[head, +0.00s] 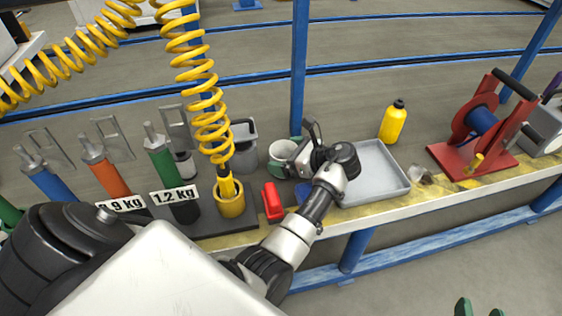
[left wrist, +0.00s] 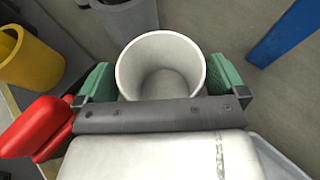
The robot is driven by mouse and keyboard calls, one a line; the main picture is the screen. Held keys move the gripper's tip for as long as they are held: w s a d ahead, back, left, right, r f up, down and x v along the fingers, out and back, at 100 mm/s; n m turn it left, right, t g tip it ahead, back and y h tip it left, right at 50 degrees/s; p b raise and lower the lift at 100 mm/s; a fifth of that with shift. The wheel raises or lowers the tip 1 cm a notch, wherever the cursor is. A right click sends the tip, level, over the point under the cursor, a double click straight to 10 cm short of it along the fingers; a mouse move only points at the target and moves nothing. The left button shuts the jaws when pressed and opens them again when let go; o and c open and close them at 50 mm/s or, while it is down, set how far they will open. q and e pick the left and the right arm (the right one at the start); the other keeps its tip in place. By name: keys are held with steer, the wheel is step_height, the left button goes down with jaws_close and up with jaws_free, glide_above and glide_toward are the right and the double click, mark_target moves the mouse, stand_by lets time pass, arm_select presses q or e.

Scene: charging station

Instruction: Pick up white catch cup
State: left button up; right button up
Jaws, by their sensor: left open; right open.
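The white catch cup (head: 280,152) stands upright near the back of the workbench, left of the grey tray. In the left wrist view the cup (left wrist: 160,62) is empty, and its open mouth faces the camera. My left gripper (head: 286,156) is open around the cup. Its green fingers show on either side of the cup in the left wrist view (left wrist: 161,82). I cannot tell whether they touch it. Only the green fingertips of my right gripper (head: 480,309) show at the bottom right of the head view, apart and away from the bench.
A red object (head: 272,201), a yellow cup (head: 229,200) and a grey bin (head: 244,147) stand left of the cup. The grey tray (head: 380,168), a yellow bottle (head: 393,121) and a red reel (head: 474,135) are to the right. A blue post (head: 299,60) rises behind.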

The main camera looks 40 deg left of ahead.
arm_select(q)
steer(key=c, duration=0.8)
steer(key=shift+c, duration=0.2)
